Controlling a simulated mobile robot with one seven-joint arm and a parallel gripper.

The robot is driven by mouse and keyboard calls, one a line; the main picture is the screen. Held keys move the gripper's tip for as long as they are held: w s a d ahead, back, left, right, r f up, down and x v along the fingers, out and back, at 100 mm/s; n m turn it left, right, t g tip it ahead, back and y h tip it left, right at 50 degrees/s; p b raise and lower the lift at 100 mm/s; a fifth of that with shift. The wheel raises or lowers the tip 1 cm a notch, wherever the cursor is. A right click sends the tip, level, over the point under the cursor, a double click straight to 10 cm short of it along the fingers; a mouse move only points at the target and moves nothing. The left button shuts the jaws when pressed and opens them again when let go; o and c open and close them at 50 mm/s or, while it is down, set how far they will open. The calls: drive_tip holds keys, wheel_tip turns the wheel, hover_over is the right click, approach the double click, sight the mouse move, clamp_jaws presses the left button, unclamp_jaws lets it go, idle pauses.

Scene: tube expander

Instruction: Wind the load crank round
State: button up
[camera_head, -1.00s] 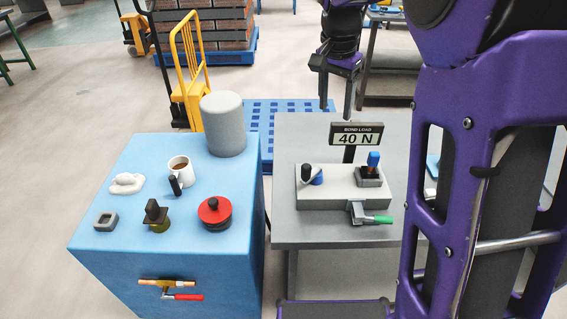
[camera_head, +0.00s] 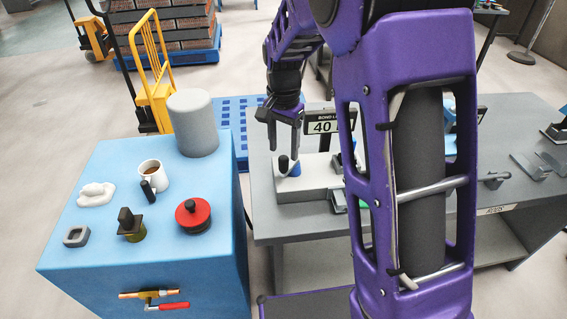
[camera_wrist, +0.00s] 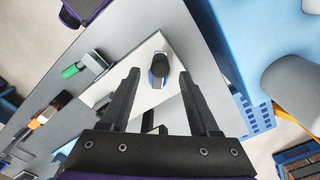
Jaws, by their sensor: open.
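The load crank, with an upright black knob (camera_head: 284,165) and a blue hub, sits on the left part of a pale base block (camera_head: 300,186) on the grey bench. My gripper (camera_head: 283,150) is open and points down just above the knob. In the wrist view the black knob (camera_wrist: 158,66) shows between and a little beyond my fingertips (camera_wrist: 160,74), with nothing gripped. I cannot tell whether a finger touches it. The display (camera_head: 322,127) behind shows "40"; its right end is hidden by my arm. A green handle (camera_wrist: 70,71) shows left in the wrist view.
A blue cabinet (camera_head: 110,255) stands left, holding a mug (camera_head: 150,174), a red round knob (camera_head: 193,216) and a grey cylinder (camera_head: 192,124). My arm covers the right part of the block. Grey parts (camera_head: 531,165) lie on the bench further right.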

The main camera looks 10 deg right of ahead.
sight(284, 157)
wheel_tip(284, 157, down, 5)
drive_tip(key=shift+f, duration=0.1)
idle(0.3)
clamp_jaws()
